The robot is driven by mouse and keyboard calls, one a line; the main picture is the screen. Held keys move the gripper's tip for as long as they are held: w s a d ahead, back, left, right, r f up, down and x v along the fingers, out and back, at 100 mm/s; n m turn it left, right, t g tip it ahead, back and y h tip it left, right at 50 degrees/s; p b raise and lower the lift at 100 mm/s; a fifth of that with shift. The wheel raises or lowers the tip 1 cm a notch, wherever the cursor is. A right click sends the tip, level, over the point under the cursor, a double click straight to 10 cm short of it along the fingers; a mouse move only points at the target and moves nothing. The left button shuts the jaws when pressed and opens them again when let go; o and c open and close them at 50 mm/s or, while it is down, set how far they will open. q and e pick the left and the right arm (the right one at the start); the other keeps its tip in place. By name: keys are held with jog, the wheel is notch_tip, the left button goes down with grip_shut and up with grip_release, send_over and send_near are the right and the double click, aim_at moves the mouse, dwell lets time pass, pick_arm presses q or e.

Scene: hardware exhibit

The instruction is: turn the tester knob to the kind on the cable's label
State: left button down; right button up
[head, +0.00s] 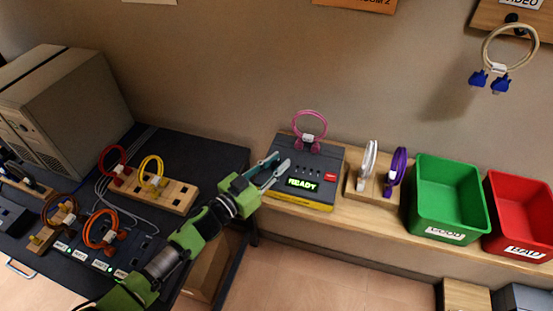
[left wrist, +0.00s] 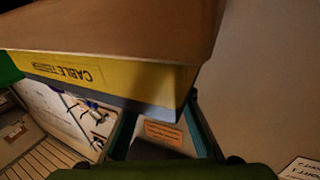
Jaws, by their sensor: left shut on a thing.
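The cable tester (head: 328,163) is a dark box with a yellow front on the wooden ledge; its lit display (head: 301,184) reads READY. In the left wrist view the tester's yellow front (left wrist: 130,78) fills the upper left, its lettering upside down. A pink cable (head: 309,138) stands at the tester's back edge with a white label, too small to read. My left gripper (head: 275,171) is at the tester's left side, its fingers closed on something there. The knob is hidden by the fingers, so its setting cannot be read. My right gripper is not in view.
White (head: 366,165) and purple (head: 397,172) cables stand in a wooden holder right of the tester. Green (head: 447,199) and red (head: 520,216) bins follow. The dark table (head: 219,160) at left holds red, yellow, brown and orange cables. A blue-ended cable (head: 492,80) hangs on the wall.

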pick_arm(q)
jog(key=shift+w+a+f+m+g+h+b, duration=0.1)
jog(key=shift+m+g+h+b, duration=0.1)
jog(key=shift+m+g+h, duration=0.35)
jog(key=shift+w+a+f+m+g+h+b, duration=0.1)
jog(key=shift+m+g+h+b, duration=0.1)
jog(key=shift+m+g+h, duration=0.35)
jog(key=shift+m+g+h+b, duration=0.3)
jog(key=shift+g+h+b, duration=0.1)
jog(key=shift+g, duration=0.2)
jog(key=m+g+h+b, duration=0.1)
jog(key=m+g+b, duration=0.1)
jog(key=g+b, duration=0.1)
jog(key=shift+s+d+h, duration=0.1)
jog(key=shift+h, duration=0.2)
jog(key=shift+r+m+g+h+b, duration=0.1)
jog(key=shift+m+g+h+b, duration=0.2)
jog(key=shift+m+g+b, duration=0.55)
jog(key=shift+s, duration=0.1)
jog(key=c, duration=1.8)
grip_release()
jog(key=shift+d, duration=0.1)
